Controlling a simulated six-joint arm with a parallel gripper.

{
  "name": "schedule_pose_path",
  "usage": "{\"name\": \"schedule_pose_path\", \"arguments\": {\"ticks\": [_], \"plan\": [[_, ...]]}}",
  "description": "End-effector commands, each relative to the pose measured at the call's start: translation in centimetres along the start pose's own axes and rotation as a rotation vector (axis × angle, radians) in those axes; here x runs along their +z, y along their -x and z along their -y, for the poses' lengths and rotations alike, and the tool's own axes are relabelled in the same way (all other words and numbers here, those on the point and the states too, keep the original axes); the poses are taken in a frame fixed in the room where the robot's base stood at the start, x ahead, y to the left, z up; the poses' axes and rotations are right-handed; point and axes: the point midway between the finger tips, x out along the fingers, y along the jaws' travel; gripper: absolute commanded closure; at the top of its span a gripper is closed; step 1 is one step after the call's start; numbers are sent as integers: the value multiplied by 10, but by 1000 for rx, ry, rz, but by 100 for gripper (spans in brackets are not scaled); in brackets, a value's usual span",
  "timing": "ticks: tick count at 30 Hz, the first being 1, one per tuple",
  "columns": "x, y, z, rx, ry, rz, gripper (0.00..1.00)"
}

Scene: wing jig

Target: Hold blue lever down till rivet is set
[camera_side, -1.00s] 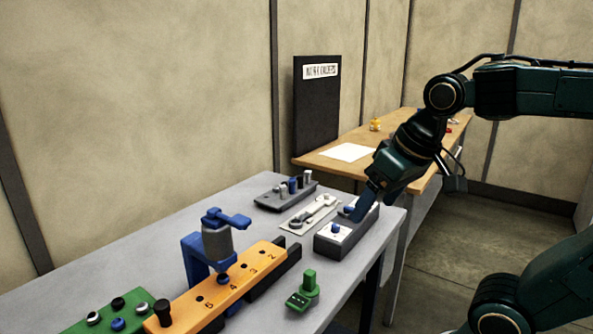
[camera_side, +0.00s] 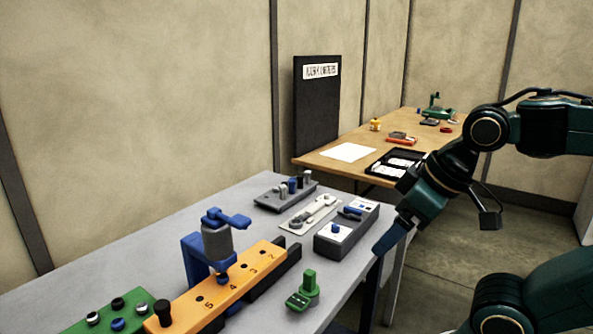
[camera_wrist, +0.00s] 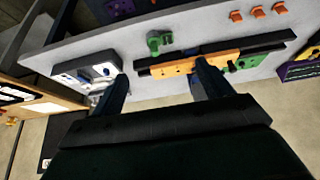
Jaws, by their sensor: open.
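The blue press (camera_side: 196,254) stands over the orange bar (camera_side: 238,274) in the side view. It has a grey cylinder (camera_side: 217,241) and a blue arm (camera_side: 236,219) on top. A grey control box (camera_side: 330,246) stands to its right, with a blue knob (camera_side: 336,229) and a small dark blue lever (camera_side: 351,212) on its panels. My gripper (camera_side: 384,246) is beside the box, off its right side near the table edge, apart from the lever. In the wrist view my gripper (camera_wrist: 162,78) is open and empty, with the box (camera_wrist: 92,72) by its left finger.
A green clamp-like piece (camera_side: 304,291) stands before the bar. A green block (camera_side: 112,318) with several pegs is at the lower left. A grey holder (camera_side: 284,194) and a wrench-shaped part (camera_side: 313,214) lie behind the box. A wooden table (camera_side: 318,158) stands beyond.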

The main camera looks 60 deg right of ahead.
Motion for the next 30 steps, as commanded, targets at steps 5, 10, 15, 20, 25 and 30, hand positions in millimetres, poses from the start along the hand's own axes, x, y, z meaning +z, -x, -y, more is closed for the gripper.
{"name": "schedule_pose_path", "arguments": {"ticks": [5,10,15,20,25,30], "plan": [[-2,1,0,0,4,1,51],[-10,4,1,-3,38,13,85],[-29,13,4,-10,118,37,100],[-56,22,8,-23,231,73,100],[-87,32,13,-42,369,115,100],[-117,38,20,-66,509,154,100]]}}
